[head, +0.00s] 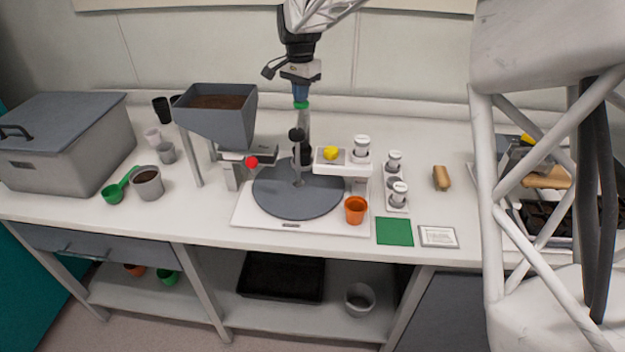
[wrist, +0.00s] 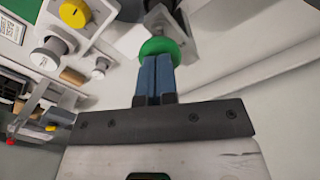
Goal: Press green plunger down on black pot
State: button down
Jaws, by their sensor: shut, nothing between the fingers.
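The green plunger knob (head: 302,105) tops a grey upright shaft behind the round grey turntable (head: 275,190). A black pot (head: 307,154) appears to stand at the far edge of the turntable, below the plunger and partly hidden by a dark knob on a post. My gripper (head: 301,99) is shut and empty, pointing down with its blue fingertips right above the green knob. In the wrist view the closed fingertips (wrist: 156,58) overlap the edge of the green plunger knob (wrist: 160,47); whether they touch it I cannot tell.
A soil hopper (head: 216,112) with a red knob (head: 252,162) stands left of the turntable. A yellow button (head: 330,153) on a white station stands to the right. An orange pot (head: 355,210) sits at the turntable's front right. White-capped containers (head: 398,193) stand further right.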

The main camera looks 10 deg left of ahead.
jog(key=shift+r, duration=3.75)
jog(key=s+d+r+n+t, duration=0.1)
jog(key=s+d+r+n, duration=0.2)
jog(key=s+d, duration=1.75)
jog(key=s+d+f+n, duration=0.1)
jog(key=s+d+f, duration=0.2)
jog(key=s, duration=0.5)
jog(key=s+d+f+n+t, duration=0.1)
jog(key=s+d+f, duration=0.2)
jog(key=s, duration=0.6)
jog(key=s+d+f, duration=0.3)
jog(key=s+d, duration=0.1)
jog(key=s, duration=0.4)
jog(key=shift+s+f+n+t, duration=0.25)
jog(key=shift+f+n+t, duration=0.05)
jog(key=shift+f+n, duration=0.1)
